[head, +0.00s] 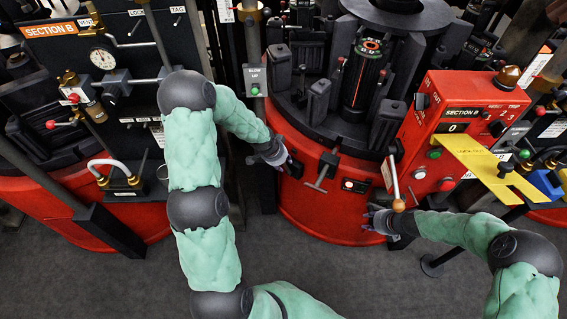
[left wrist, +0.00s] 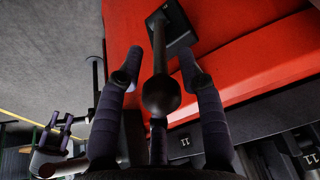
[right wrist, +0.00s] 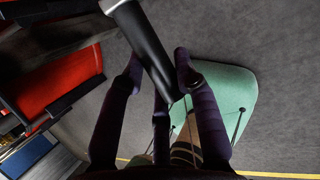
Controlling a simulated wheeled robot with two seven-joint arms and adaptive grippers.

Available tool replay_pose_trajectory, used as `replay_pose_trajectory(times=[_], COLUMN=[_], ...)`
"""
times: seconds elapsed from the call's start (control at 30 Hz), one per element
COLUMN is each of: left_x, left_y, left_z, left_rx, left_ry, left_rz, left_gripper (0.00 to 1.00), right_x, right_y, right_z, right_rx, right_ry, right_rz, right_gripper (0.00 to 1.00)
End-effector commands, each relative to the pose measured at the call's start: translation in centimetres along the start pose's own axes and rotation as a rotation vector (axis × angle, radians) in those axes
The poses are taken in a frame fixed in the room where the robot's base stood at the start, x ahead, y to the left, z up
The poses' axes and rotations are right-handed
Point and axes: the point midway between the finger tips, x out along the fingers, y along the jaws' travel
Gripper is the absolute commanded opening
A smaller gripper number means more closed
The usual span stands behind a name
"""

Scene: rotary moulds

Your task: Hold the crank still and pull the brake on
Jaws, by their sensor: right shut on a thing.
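The crank (head: 393,178) is a pale metal arm with a brown knob (head: 398,205), on the front of the red machine. My right gripper (head: 375,218) is at its lower end; in the right wrist view the fingers (right wrist: 160,75) are shut on a dark bar (right wrist: 140,40), which looks like part of the crank. A lever with a dark ball end (left wrist: 161,95), likely the brake, rises from a black plate (left wrist: 176,32) on the red body. My left gripper (head: 285,160) is there, with its fingers (left wrist: 160,70) spread on both sides of the lever, open; contact cannot be told.
A grey T-handle (head: 322,172) stands just right of my left gripper. A red control box (head: 465,110) with a yellow bracket (head: 487,165) is above my right arm. Bare grey floor (head: 330,275) lies in front.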

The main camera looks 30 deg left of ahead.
Motion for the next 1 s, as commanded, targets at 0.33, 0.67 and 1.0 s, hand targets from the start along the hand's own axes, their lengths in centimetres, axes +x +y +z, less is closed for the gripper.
replay_pose_trajectory(times=[0.33, 0.67, 1.0], left_x=[1.8, 1.8, 1.6], left_y=[-0.1, -0.1, -0.1], left_z=[-0.1, -0.1, -0.2], left_rx=[0.000, 0.000, 0.000], left_ry=[0.001, 0.001, 0.004], left_rz=[-0.001, -0.001, -0.003], left_gripper=[0.38, 0.07, 0.00], right_x=[0.0, 0.0, 0.0], right_y=[-0.1, -0.1, -0.1], right_z=[0.0, 0.0, 0.0], right_rx=[0.005, 0.006, 0.006], right_ry=[-0.001, -0.001, -0.002], right_rz=[-0.002, -0.002, -0.002], right_gripper=[0.00, 0.00, 0.00])
